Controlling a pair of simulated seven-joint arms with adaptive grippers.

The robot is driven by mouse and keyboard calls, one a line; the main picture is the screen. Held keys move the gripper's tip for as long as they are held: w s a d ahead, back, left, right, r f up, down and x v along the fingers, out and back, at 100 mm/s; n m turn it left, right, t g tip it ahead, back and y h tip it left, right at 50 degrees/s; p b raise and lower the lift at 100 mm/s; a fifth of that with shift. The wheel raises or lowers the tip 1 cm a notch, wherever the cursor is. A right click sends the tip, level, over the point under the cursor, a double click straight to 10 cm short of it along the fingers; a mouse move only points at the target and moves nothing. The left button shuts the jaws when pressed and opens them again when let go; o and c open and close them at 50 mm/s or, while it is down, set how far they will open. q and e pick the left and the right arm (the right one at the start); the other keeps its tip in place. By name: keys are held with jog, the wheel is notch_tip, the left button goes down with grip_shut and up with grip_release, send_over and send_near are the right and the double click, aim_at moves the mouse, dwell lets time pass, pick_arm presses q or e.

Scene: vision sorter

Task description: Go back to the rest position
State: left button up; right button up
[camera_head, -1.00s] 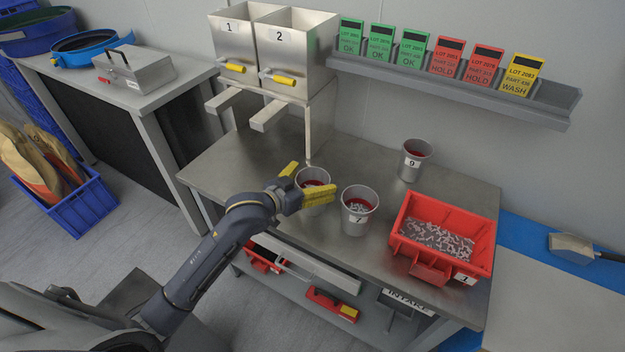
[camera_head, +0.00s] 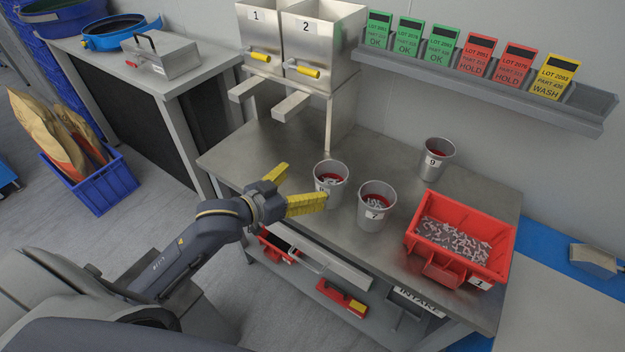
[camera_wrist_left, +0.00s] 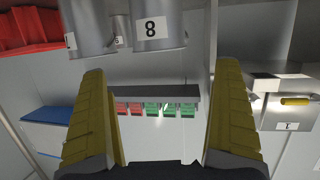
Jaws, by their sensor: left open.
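My left gripper (camera_head: 290,192) is open and empty, its yellow fingers apart, over the front left part of the metal table. A grey cup (camera_head: 331,192) with a red inside stands just to the right of the fingers, apart from them. In the left wrist view my left gripper (camera_wrist_left: 162,120) shows both yellow fingers wide apart with nothing between them. A cup labelled 8 (camera_wrist_left: 165,22) shows beyond them at the top of that view. My right gripper is not in view.
Cup 7 (camera_head: 375,212) and cup 9 (camera_head: 436,160) stand on the table (camera_head: 250,150). A red bin (camera_head: 492,262) with small metal parts sits at the right. Hoppers 1 (camera_head: 260,35) and 2 (camera_head: 318,42) stand behind. A rack (camera_head: 480,92) of coloured cards is on the wall.

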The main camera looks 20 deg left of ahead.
pick_arm(q)
jog(key=shift+s+a+r, duration=0.15)
jog(key=shift+s+r, duration=0.05)
jog(key=shift+s, duration=0.25)
jog(key=s+a+f+m+g+y, duration=0.1)
jog(key=s+a+f+g+y, duration=0.3)
jog(key=s+f, duration=0.55)
jog(key=s+a+f+m+g+y, duration=0.1)
jog(key=s+a+f+g+y, duration=0.1)
jog(key=s+a+f+y, duration=0.65)
jog(key=s+d+f+g+h, duration=0.1)
jog(key=s+d+f+h, duration=0.15)
jog(key=f, duration=0.75)
jog(key=s+d+f+g+h, duration=0.1)
jog(key=d+f, duration=0.2)
jog(key=f, duration=0.8)
jog(key=s+d+f+g+h, duration=0.1)
jog(key=s+d+f, duration=0.15)
jog(key=f, duration=0.75)
jog(key=s+f+n+g+h, duration=0.2)
jog(key=s+f+n+g, duration=0.1)
jog(key=s+f, duration=1.6)
jog(key=shift+s+d+f, duration=0.35)
jog(key=shift+s+f, duration=0.05)
jog(key=shift+f, duration=0.25)
